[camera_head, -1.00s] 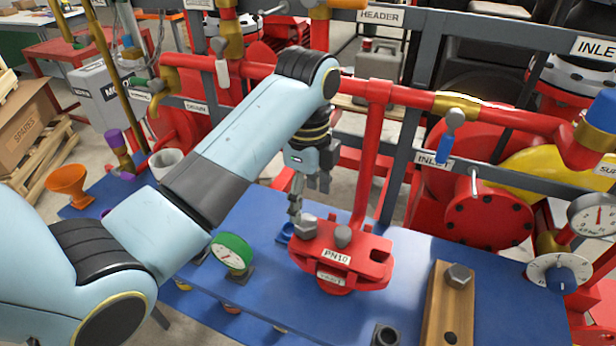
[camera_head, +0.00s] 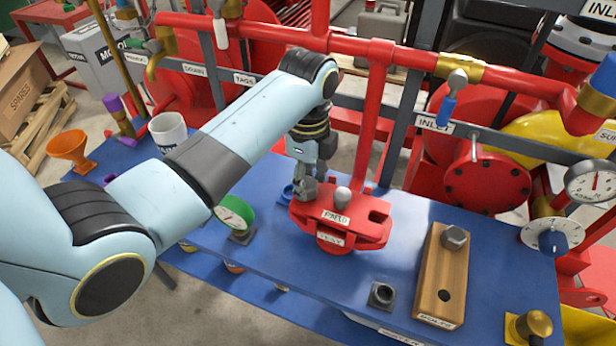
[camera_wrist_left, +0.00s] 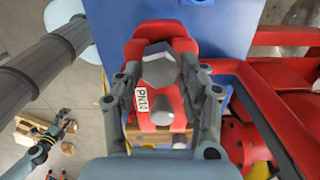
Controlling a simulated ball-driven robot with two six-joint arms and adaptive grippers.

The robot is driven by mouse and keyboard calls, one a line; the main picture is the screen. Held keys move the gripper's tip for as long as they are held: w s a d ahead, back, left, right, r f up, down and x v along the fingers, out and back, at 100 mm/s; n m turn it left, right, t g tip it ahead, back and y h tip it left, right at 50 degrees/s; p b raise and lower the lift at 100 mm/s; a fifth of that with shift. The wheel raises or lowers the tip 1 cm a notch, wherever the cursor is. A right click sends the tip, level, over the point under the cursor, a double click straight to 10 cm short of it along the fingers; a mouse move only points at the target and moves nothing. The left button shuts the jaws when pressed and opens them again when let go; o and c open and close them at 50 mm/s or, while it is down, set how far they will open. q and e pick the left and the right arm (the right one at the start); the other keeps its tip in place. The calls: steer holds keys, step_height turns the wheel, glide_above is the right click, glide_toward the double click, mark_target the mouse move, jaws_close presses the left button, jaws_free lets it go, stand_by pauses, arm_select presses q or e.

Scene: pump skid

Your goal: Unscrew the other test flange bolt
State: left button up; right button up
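The red test flange (camera_head: 340,228), marked PN10, stands on the blue bench; it also shows in the left wrist view (camera_wrist_left: 137,50). My left gripper (camera_head: 309,186) is low over the flange's left side. In the left wrist view its fingers stand open on either side of a grey hex bolt head (camera_wrist_left: 158,66). Whether they touch the head cannot be told. A second bolt (camera_head: 342,196) stands on the flange to the right, clear of the gripper. What seems to be my right gripper (camera_wrist_left: 52,137) is small at the lower left of the wrist view, its fingers unclear.
A wooden bolt block (camera_head: 431,290) holds one bolt (camera_head: 454,237) at its far end, with an empty hole nearer. A dark square socket (camera_head: 382,295) and a green gauge (camera_head: 236,212) are nearby. A red pipe (camera_head: 374,120) rises behind the flange.

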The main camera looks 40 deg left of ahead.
arm_select(q)
steer(key=c, duration=0.5)
steer(key=n, duration=1.5)
steer(key=o, duration=1.3)
steer(key=shift+r, duration=3.75)
